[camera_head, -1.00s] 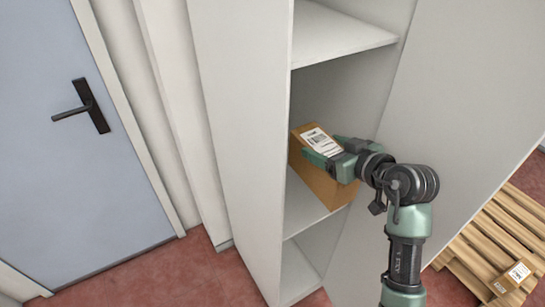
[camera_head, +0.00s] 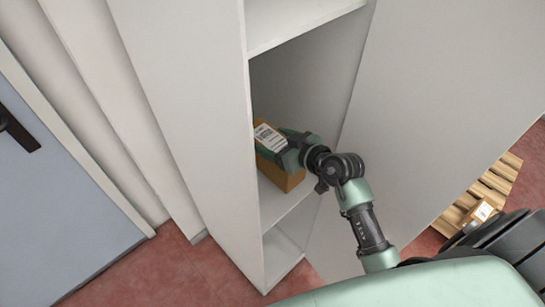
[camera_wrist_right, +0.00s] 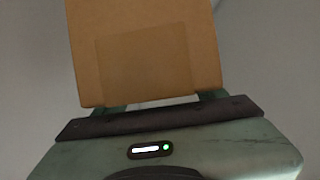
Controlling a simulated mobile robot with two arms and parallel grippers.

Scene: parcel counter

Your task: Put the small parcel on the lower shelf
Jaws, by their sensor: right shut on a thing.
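The small parcel (camera_head: 283,178) is a brown cardboard box with a white label on top. In the head view it is inside the open shelf unit, over the shelf board (camera_head: 285,204) below it; I cannot tell whether it touches the board. My right gripper (camera_head: 284,150) is shut on the parcel from the right. In the right wrist view the parcel (camera_wrist_right: 145,55) shows a plain brown face with a tape strip, just in front of the gripper (camera_wrist_right: 155,104). My left gripper is not in view.
The shelf unit has a left side wall (camera_head: 190,100), an upper board (camera_head: 300,22) and a lower compartment (camera_head: 283,256). A blue door (camera_head: 50,220) is at the left.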

